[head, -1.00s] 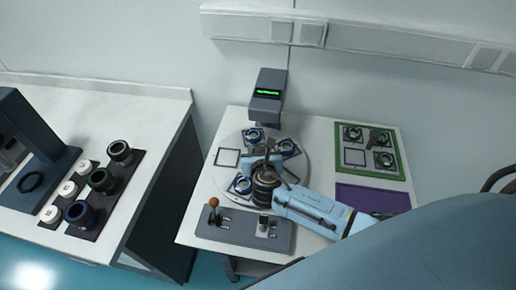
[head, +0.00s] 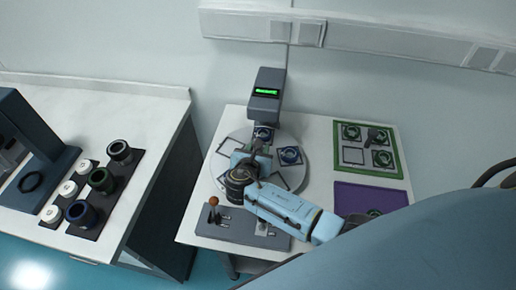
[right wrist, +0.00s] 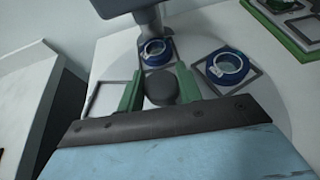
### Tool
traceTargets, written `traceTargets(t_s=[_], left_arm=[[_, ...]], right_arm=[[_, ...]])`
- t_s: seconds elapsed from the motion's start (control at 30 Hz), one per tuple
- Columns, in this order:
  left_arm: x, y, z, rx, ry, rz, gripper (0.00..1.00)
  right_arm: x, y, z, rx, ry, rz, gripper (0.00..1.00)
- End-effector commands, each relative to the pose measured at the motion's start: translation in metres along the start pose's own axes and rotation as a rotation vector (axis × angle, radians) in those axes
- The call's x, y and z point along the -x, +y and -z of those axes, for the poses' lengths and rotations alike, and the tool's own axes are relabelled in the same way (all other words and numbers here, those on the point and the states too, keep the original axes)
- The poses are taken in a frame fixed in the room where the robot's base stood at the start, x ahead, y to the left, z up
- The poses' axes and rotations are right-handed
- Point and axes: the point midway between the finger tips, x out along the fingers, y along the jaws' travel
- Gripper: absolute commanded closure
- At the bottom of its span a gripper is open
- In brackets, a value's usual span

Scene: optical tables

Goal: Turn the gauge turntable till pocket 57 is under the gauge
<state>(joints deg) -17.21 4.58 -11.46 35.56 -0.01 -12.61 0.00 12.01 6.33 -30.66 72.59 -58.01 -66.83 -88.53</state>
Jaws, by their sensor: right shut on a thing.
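The gauge turntable (head: 296,176) is a pale round disc with square pockets; it also shows in the right wrist view (right wrist: 268,118). The dark gauge (head: 266,92) with a green display stands at its back edge. A blue ring part (right wrist: 157,52) sits in the pocket nearest the gauge, and another blue ring part (right wrist: 228,66) sits to its right. An empty pocket frame (right wrist: 105,98) shows at left. My right gripper (right wrist: 160,90) is shut on the dark round knob (right wrist: 161,88) at the turntable's middle. Pocket numbers are unreadable. My left gripper is not in view.
A grey control panel (head: 212,232) with an orange-topped lever (head: 213,201) is in front of the turntable. A green tray (head: 399,170) and a purple mat (head: 350,197) lie right. The left bench holds a rack (head: 86,232) of dark and white cylinders.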

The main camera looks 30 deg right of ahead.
Motion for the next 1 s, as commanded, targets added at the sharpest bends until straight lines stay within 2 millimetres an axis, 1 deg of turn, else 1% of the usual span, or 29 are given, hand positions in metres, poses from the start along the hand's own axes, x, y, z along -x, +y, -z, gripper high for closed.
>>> traceTargets(t_s=[0.47, 0.5, 0.63, 0.67, 0.9, 1.0], left_arm=[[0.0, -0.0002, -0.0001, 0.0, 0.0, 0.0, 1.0], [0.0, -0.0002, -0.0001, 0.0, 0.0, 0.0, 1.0], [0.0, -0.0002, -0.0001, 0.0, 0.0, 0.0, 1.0], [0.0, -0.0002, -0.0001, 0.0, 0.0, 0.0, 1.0], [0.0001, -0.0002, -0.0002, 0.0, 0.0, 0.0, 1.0], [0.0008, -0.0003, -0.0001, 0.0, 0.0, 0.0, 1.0]], right_arm=[[-0.0002, -0.0002, 0.0002, -0.004, 0.001, 0.008, 1.0], [-0.0003, -0.0002, 0.0002, -0.004, 0.001, 0.008, 0.64], [-0.0002, -0.0002, 0.0002, -0.003, 0.001, 0.008, 0.47], [-0.0003, -0.0002, 0.0002, -0.003, 0.001, 0.008, 0.44], [0.0, -0.0002, 0.0001, -0.003, 0.0, 0.007, 0.44], [0.0041, 0.0002, 0.0003, -0.003, 0.001, 0.006, 0.44]])
